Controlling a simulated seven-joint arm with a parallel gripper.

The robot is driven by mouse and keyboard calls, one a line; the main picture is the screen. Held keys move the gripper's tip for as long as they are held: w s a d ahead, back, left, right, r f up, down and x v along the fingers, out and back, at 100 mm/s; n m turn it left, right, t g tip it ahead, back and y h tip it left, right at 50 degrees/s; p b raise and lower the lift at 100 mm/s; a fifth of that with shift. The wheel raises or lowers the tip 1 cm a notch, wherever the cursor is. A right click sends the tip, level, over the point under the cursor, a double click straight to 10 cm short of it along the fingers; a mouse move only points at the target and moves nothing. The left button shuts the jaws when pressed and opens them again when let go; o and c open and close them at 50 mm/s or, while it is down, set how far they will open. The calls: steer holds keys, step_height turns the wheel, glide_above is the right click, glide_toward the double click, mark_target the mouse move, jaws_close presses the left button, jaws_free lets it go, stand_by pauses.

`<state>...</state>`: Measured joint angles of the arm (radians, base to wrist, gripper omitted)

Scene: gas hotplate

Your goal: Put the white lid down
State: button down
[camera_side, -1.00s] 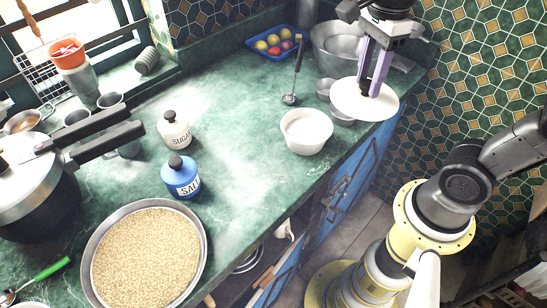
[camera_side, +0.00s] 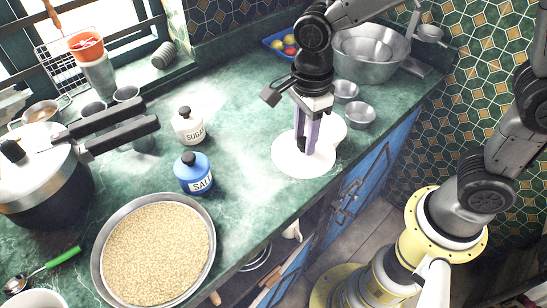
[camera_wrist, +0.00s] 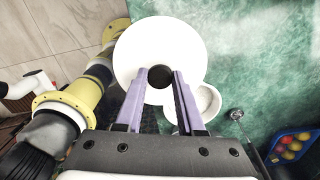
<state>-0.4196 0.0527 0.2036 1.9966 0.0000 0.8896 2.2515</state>
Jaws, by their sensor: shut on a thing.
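The white lid (camera_side: 300,162) is a flat round disc in my gripper. My gripper (camera_side: 306,149) points down with its purple fingers on the lid's middle. In the wrist view the fingers (camera_wrist: 161,74) stand on either side of the lid's black knob (camera_wrist: 160,77). The lid (camera_wrist: 140,50) looks level there. In the side view it lies low over the counter near its front edge; I cannot tell whether it touches. A white bowl (camera_wrist: 208,103) is beside it, partly hidden by the lid and fingers. Part of this bowl (camera_side: 334,128) also shows behind my gripper in the side view.
Salt (camera_side: 194,174) and sugar (camera_side: 188,127) jars stand left of the lid. A pan of grain (camera_side: 158,252) and a pressure cooker (camera_side: 40,172) are further left. Small metal bowls (camera_side: 358,115) and a large one (camera_side: 372,52) stand right and behind. The green counter (camera_side: 240,150) between is clear.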

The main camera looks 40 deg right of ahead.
steer(key=w+a+f, duration=0.1)
steer(key=w+f, duration=0.3)
steer(key=w+a+f, duration=0.1)
steer(key=w+f, duration=0.1)
steer(key=shift+a+f, duration=0.35)
steer(key=shift+f, duration=1.5)
steer(key=shift+f, duration=0.2)
steer(key=c, duration=0.5)
jaws_free()
steer(key=shift+r, duration=0.15)
